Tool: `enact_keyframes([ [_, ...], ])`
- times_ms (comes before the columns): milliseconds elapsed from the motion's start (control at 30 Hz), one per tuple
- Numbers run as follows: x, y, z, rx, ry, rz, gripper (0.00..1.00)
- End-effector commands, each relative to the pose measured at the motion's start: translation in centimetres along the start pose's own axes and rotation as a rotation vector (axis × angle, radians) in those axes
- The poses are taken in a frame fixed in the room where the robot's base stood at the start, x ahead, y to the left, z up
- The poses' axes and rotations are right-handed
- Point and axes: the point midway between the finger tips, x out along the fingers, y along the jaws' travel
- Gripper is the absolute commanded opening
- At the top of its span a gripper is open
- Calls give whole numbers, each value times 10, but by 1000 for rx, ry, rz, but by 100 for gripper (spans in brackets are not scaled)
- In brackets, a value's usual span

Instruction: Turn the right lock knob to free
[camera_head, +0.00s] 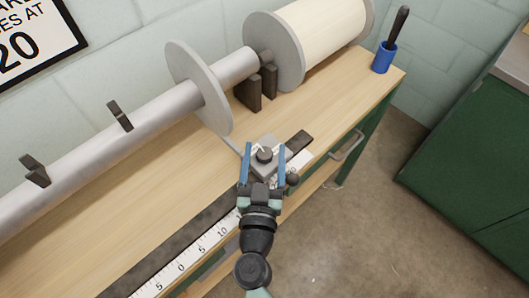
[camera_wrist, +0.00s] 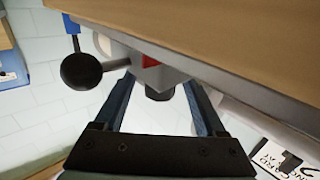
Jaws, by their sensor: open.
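A dark round knob (camera_head: 264,155) sits on a grey block (camera_head: 262,142) on the workbench, above the ruler rail; I take it for the right lock knob. My gripper (camera_head: 265,150) is open, with one blue finger on each side of the knob. In the wrist view the dark knob (camera_wrist: 158,92) shows between the fingertips of my gripper (camera_wrist: 158,84), with a gap on both sides. A red patch (camera_wrist: 150,60) shows on the grey block there. Whether the knob stands at locked or free, I cannot tell.
A black ball (camera_head: 292,179) on the block's right side is close to my right finger; it also shows in the wrist view (camera_wrist: 82,70). A ruler (camera_head: 200,250) runs along the bench front. The grey roller (camera_head: 120,130) lies behind. A blue cup (camera_head: 384,58) stands far right.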

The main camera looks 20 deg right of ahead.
Motion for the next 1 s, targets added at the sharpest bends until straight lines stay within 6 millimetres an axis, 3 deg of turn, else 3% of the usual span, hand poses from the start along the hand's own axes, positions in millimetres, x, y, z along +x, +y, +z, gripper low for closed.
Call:
enact_keyframes([
  [67, 0, 0, 0, 0, 0, 0, 66],
  [433, 0, 0, 0, 0, 1, 0, 0],
  [667, 0, 0, -1, 2, 5, -19, 0],
  [1000, 1, 0, 1, 2, 13, -208, 0],
])
